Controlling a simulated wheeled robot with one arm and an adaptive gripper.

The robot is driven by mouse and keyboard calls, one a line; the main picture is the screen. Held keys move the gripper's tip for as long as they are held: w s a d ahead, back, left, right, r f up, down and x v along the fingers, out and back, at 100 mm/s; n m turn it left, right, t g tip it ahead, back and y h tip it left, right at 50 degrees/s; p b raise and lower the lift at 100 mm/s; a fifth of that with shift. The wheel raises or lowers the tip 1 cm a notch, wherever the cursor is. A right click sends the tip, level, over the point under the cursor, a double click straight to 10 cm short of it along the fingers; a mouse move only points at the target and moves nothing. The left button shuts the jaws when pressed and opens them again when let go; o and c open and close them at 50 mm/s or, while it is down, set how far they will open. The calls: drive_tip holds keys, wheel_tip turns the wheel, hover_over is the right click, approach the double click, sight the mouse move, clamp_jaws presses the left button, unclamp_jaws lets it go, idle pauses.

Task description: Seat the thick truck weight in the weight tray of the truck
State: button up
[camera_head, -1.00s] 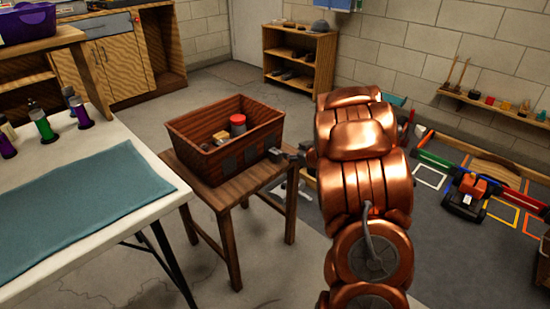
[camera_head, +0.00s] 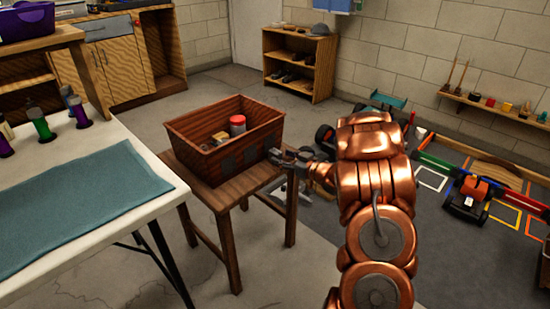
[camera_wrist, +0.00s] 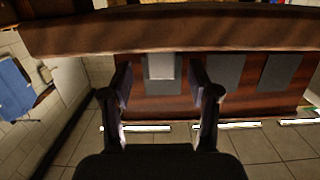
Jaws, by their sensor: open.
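My gripper (camera_head: 290,156) is at the right side of the brown crate (camera_head: 200,135), above the wooden stool's right edge. In the wrist view my gripper (camera_wrist: 160,85) is open, its two dark fingers apart. A light grey block (camera_wrist: 162,67), which looks like the thick weight, shows between the fingers against the crate's wall; I cannot tell if they touch it. An orange and black vehicle (camera_head: 467,200), possibly the truck, stands on the dark mat at the right. Its weight tray cannot be made out.
The crate holds a red-capped jar (camera_head: 237,124) and small pieces. The wooden stool (camera_head: 225,195) stands beside the white table (camera_head: 60,265). My arm partly hides another vehicle with a green wing (camera_head: 388,99). A low shelf (camera_head: 300,65) stands at the back wall.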

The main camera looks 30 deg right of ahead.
sight(280, 157)
drive_tip(key=b+x, duration=0.1)
drive_tip(key=x, duration=0.3)
drive_tip(key=shift+w+a, duration=0.1)
drive_tip(key=shift+w, duration=0.05)
drive_tip(key=shift+c, duration=0.3)
clamp_jaws()
